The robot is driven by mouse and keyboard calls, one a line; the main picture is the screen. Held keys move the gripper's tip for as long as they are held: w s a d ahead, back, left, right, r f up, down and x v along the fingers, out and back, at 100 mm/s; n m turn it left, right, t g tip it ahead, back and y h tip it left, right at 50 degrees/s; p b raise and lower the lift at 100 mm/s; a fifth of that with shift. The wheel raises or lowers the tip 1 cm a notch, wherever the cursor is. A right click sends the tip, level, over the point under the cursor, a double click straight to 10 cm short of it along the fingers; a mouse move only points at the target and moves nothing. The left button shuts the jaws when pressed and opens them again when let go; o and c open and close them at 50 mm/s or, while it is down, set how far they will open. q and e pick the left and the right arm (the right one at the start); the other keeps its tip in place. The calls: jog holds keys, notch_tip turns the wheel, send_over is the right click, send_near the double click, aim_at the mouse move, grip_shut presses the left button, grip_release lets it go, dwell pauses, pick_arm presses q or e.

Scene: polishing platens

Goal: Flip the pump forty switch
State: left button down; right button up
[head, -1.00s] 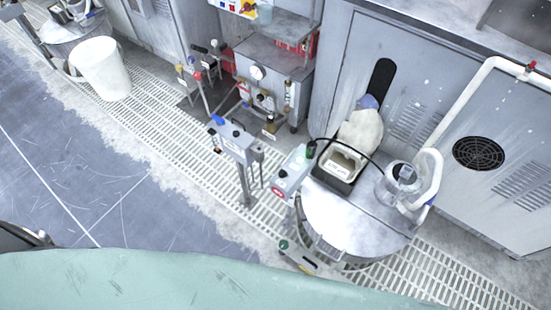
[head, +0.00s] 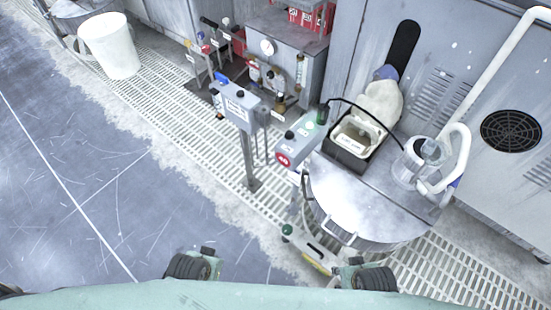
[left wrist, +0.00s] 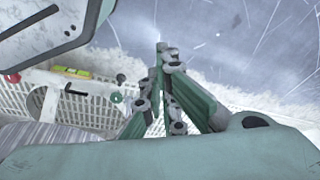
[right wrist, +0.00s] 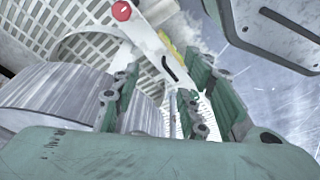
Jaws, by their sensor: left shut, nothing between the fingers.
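A grey switch box (head: 240,105) with a label and dark knobs on top stands on a post left of the platen. A second grey-green box (head: 299,142) with a red round button (head: 283,160) stands beside the platen. I cannot read which one carries the pump forty label. My right gripper (head: 368,277) is low in the head view, in front of the platen and below both boxes. In the right wrist view its fingers (right wrist: 165,82) are apart and empty. My left gripper (head: 194,266) is at the lower left; its fingers (left wrist: 165,55) are together and empty.
The round metal platen table (head: 365,205) carries a tray (head: 352,143) and a clear jug (head: 418,158). A low bar (head: 318,258) with a yellow part stands in front. A white bin (head: 110,48) is far left. Grating lines the cabinets; the blue floor at left is clear.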

pick_arm(q)
jog(key=w+d+r+n+t+h+b, duration=0.3)
jog(key=w+d+r+t+b, duration=0.3)
jog(key=w, duration=0.4)
jog(key=w+d+r+n+t+h+b, duration=0.35)
jog(key=w+r, duration=0.35)
jog(key=w, duration=0.3)
notch_tip(320, 180, up, 8)
jog(key=a+n+t+h, duration=0.1)
jog(key=n+t+h, duration=0.1)
jog(key=h, duration=0.7)
jog(key=shift+s+a+n, duration=0.25)
jog(key=shift+a+n, duration=0.1)
jog(key=shift+n, duration=0.3)
pick_arm(e)
jog(key=w+a+r+t+y, duration=0.1)
jog(key=w+a+r+t, duration=0.1)
jog(key=w+r+t, duration=0.3)
jog(key=w+a+r+t+y, duration=0.1)
jog(key=w+a+r+t, duration=0.2)
jog(key=w+r, duration=0.8)
jog(key=shift+a+r+t+y, duration=0.25)
jog(key=shift+r+t, duration=1.15)
jog(key=shift+r, duration=3.05)
jog(key=shift+d, duration=0.1)
